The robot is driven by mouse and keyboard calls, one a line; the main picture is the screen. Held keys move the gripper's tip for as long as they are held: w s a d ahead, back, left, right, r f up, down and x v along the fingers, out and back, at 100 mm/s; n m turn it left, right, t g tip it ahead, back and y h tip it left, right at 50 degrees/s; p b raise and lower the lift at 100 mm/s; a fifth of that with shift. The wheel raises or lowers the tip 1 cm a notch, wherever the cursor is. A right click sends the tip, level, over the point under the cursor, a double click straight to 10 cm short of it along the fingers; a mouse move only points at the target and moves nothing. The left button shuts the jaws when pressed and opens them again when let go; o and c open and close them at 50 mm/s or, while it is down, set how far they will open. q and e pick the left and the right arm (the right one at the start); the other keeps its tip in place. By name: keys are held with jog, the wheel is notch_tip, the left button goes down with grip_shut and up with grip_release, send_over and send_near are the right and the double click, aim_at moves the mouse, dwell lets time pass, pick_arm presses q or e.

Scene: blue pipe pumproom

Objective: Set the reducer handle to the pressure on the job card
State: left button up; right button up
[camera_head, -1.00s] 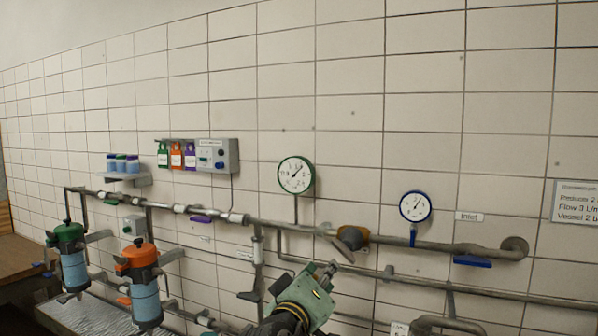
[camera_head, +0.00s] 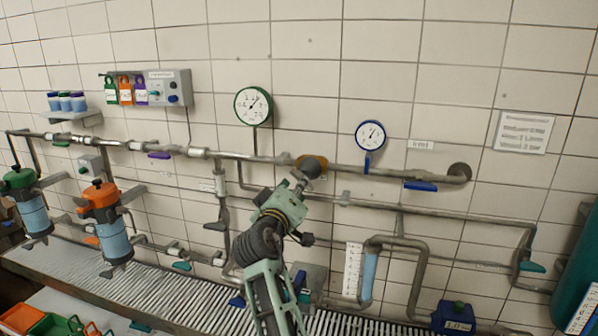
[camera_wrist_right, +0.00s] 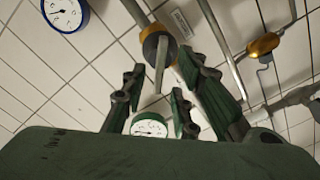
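The pressure reducer (camera_head: 312,161) is an orange-brass body on the upper pipe. In the right wrist view the reducer body (camera_wrist_right: 153,43) shows with its grey bar handle (camera_wrist_right: 160,66) pointing toward the fingers. My right gripper (camera_head: 300,180) is just below and in front of it, hiding most of the handle in the head view. Its fingers (camera_wrist_right: 161,80) are apart; the handle shows in the gap, but I cannot tell contact. A green-rimmed gauge (camera_head: 253,105) is left of the reducer, a blue-rimmed gauge (camera_head: 370,136) right. The wall card (camera_head: 523,132) is too blurred to read now. My left gripper is out of view.
Pipes run along the tiled wall, with a blue valve lever (camera_head: 421,186) to the right. Orange (camera_head: 99,195) and green (camera_head: 18,180) capped filters stand left. A control box (camera_head: 169,87) hangs above. A ribbed bench (camera_head: 190,305) lies below.

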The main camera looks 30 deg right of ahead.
jog(key=p+x, duration=0.1)
jog(key=x, duration=0.3)
jog(key=shift+w+d, duration=0.15)
jog(key=shift+d, duration=0.05)
jog(key=shift+a, duration=0.1)
jog(key=shift+c, duration=0.4)
grip_shut()
